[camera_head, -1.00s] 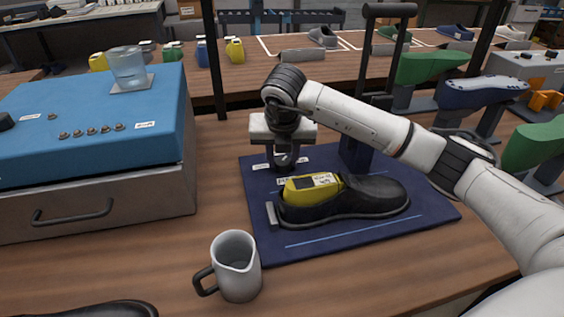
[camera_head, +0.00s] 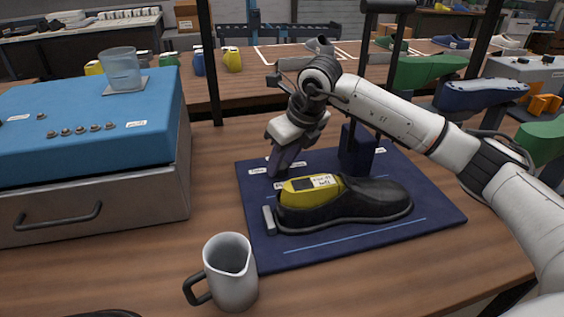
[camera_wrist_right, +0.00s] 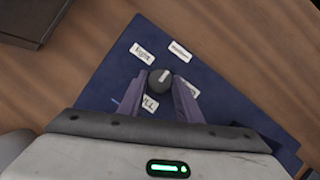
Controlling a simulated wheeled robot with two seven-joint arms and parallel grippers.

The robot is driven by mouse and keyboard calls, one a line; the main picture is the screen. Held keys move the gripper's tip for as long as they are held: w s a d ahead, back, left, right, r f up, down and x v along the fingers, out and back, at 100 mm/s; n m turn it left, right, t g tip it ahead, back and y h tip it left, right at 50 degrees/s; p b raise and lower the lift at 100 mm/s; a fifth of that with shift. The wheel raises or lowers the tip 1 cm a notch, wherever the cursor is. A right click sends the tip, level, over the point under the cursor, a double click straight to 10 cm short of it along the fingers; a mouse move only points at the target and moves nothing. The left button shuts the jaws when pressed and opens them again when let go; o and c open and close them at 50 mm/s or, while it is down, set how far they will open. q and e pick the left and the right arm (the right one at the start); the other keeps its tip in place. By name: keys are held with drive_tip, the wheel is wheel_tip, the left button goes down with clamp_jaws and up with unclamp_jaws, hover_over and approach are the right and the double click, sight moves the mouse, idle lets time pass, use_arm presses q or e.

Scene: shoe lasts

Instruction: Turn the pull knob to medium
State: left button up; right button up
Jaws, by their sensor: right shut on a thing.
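The pull knob (camera_wrist_right: 160,78) is a small dark round knob with a light pointer line. It stands on a dark blue board (camera_head: 360,235), which also shows in the right wrist view. My right gripper (camera_head: 277,172) is over the board's back left part, and its purple-grey fingers (camera_wrist_right: 161,86) are shut on the knob. In the right wrist view the pointer line runs towards the upper right. White labels surround the knob; one (camera_wrist_right: 143,54) seems to read "light" and one (camera_wrist_right: 150,103) seems to read "pull". The others are too small to read. In the head view my gripper hides the knob.
A black shoe (camera_head: 375,205) with a yellow last (camera_head: 300,196) in it lies on the board just in front of my right gripper. A dark post (camera_head: 357,150) stands behind it.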

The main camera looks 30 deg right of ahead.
idle(0.3)
drive_tip(key=o, duration=1)
drive_tip(key=shift+o, duration=0.2)
drive_tip(key=v, duration=1)
drive_tip(key=shift+r, duration=0.15)
